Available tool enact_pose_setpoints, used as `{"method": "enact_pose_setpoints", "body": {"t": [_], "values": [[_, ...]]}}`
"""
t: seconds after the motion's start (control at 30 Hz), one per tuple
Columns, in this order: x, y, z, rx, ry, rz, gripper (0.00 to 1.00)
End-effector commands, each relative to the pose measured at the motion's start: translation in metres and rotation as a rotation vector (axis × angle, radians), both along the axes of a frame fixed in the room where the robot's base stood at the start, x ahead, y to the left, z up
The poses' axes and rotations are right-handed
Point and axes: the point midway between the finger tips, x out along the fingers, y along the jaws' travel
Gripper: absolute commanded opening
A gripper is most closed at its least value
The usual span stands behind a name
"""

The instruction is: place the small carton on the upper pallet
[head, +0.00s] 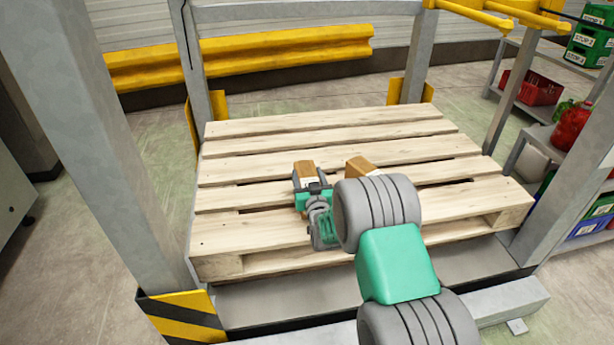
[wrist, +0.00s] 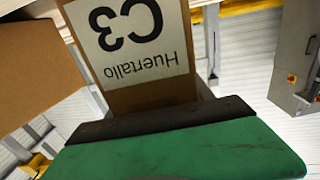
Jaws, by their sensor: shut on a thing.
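The wooden pallet (head: 225,220) lies on a grey platform framed by metal posts. My gripper (head: 312,183) is over the middle of the pallet and shut on a small brown carton (head: 304,167). In the wrist view this carton (wrist: 150,98) stands against the dark finger pad and shows a white label reading "Huertallo C3". I cannot tell whether it touches the boards. A second brown carton (head: 359,164) is just to its right on the pallet, partly hidden by my arm. A plain brown carton side (wrist: 30,70) fills the left of the wrist view.
Grey posts (head: 110,150) stand at the pallet's corners, with a yellow bar (head: 490,15) at the upper right. Shelves with a red crate (head: 535,88) and green bins (head: 590,45) are at the right. The pallet's left and back boards are bare.

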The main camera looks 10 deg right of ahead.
Motion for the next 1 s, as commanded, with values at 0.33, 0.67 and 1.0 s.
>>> {"method": "enact_pose_setpoints", "body": {"t": [0.33, 0.67, 1.0], "values": [[0.002, 0.000, 0.000, 0.000, -0.013, 0.000, 0.00], [0.002, 0.000, -0.004, 0.000, -0.009, 0.000, 0.72], [0.001, 0.000, -0.007, 0.000, -0.003, 0.000, 0.85]]}}
